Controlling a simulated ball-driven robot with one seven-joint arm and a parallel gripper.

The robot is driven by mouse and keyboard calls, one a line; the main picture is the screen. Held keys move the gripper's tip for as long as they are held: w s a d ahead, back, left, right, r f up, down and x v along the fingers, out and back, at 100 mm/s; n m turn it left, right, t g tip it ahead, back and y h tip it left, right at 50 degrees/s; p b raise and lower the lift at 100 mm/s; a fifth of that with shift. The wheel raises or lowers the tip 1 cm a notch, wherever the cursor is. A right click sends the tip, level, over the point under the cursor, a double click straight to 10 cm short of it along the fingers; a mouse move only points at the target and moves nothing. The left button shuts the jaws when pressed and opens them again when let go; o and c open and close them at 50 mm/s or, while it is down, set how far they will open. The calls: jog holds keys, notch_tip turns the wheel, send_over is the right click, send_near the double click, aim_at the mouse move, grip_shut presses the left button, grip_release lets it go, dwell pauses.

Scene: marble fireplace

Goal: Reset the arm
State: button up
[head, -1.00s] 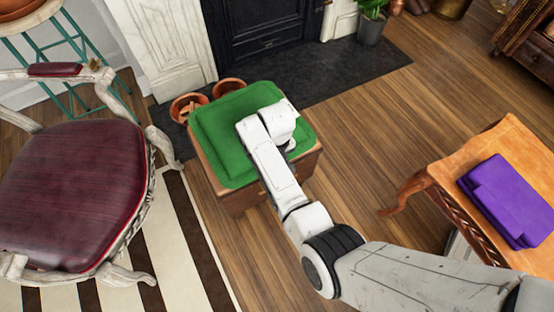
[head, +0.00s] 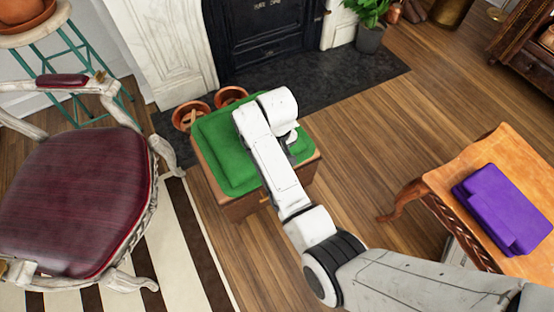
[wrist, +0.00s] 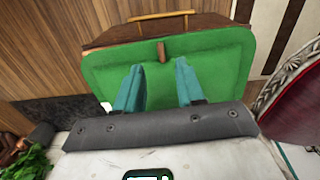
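My gripper (wrist: 158,88) shows in the wrist view with its two teal fingers spread apart and nothing between them. It is above a green cushion-like top (wrist: 225,62) on a small wooden stand. In the head view my white arm reaches out over this green top (head: 222,150), and its end covers the right part of it. The fingers are hidden there behind my wrist. I cannot tell the exact gap between the fingers and the green surface.
A dark red chair (head: 75,195) stands left of the stand. Two terracotta pots (head: 190,114) sit behind it, near the fireplace (head: 260,40). At right, an orange-brown table (head: 460,165) holds a purple folded item (head: 505,210). Bare wood floor lies between stand and table.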

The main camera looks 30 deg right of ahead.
jog(key=shift+r, duration=0.8)
jog(key=s+d+f+h, duration=0.1)
jog(key=s+d, duration=0.5)
jog(key=s, duration=0.1)
jog(key=s+d+r+m+t, duration=0.1)
jog(key=s+r, duration=0.2)
jog(key=s, duration=1.9)
notch_tip(320, 180, up, 13)
jog(key=p, duration=1.3)
jog(key=shift+s+a+y, duration=0.15)
jog(key=shift+a+y, duration=0.05)
jog(key=shift+y, duration=0.2)
